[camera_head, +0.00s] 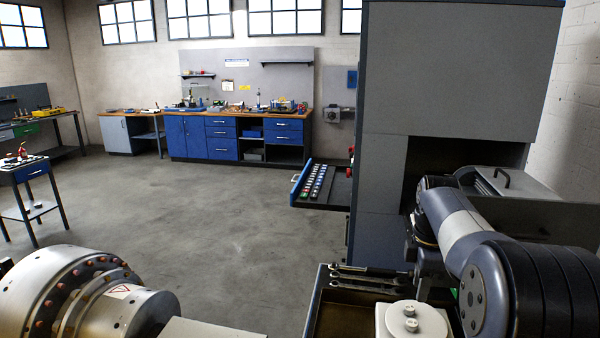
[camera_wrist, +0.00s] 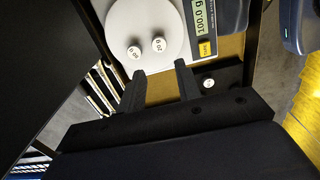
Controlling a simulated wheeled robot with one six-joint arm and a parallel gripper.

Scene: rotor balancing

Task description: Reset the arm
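My arm reaches out on the right of the head view. My gripper (camera_wrist: 160,78) shows in the wrist view with its two dark fingers apart and nothing between them. Just beyond the fingertips is a scale (camera_wrist: 174,45) with a round white pan. Two small white weights (camera_wrist: 146,49) stand on the pan, and the display (camera_wrist: 204,18) reads 100.0 g. In the head view the scale (camera_head: 432,320) stands at the bottom, below my arm. The fingertips cannot be made out in the head view.
A tray (camera_head: 314,310) beside the scale holds wrenches (camera_head: 370,275). A metal rotor (camera_head: 75,295) is at lower left. A small white disc (camera_wrist: 208,83) lies near the right finger. The middle floor is clear.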

